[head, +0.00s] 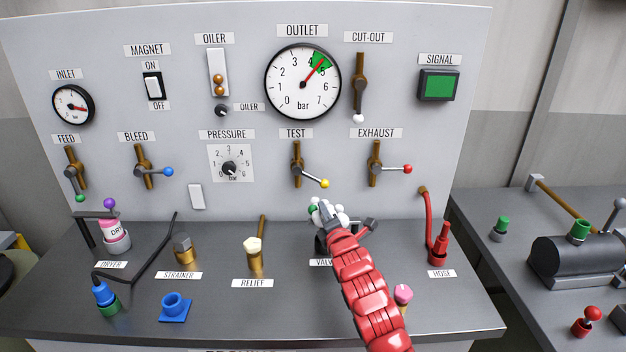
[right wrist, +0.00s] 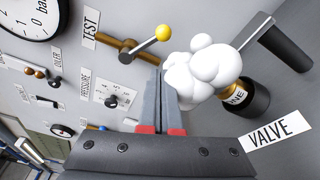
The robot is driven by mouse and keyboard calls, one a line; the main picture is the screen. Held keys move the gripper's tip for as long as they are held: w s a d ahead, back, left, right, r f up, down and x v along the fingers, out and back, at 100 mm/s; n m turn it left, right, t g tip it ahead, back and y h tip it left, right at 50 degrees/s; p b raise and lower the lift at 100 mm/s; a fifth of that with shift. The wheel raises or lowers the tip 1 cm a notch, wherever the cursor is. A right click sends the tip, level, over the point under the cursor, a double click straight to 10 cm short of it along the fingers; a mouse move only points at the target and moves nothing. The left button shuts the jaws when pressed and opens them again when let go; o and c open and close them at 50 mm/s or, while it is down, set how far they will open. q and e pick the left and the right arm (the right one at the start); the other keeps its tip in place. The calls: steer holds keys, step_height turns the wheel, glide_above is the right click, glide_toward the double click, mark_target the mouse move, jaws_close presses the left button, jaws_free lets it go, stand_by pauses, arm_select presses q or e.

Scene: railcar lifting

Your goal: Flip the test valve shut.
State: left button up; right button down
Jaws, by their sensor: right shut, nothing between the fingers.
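The test valve (head: 297,165) is a brass fitting on the grey panel under the TEST label. Its lever ends in a yellow ball (head: 324,183) and points right and slightly down. The valve also shows in the right wrist view (right wrist: 127,52), with its yellow ball (right wrist: 163,33) above my fingertips. My right gripper (head: 322,206) is shut and empty, below the yellow ball and apart from it in the right wrist view. White lumps like foam (right wrist: 203,70) sit beside my fingers, over a brass and black fitting. My left gripper is not in view.
The exhaust valve (head: 375,163) with a red ball is to the right, and the pressure knob (head: 229,168) to the left. The outlet gauge (head: 303,80) above points into its green band. A red hose (head: 437,245) and relief fitting (head: 254,255) stand on the bench.

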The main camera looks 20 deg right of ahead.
mark_target(311, 177)
steer(key=w+d+p, duration=0.1)
steer(key=w+p, duration=0.1)
steer(key=w, duration=0.8)
steer(key=shift+d+f+n+g+p, duration=0.2)
steer(key=shift+f+n+g+p, duration=0.05)
steer(key=shift+n+g+p, duration=0.1)
steer(key=shift+w, duration=0.1)
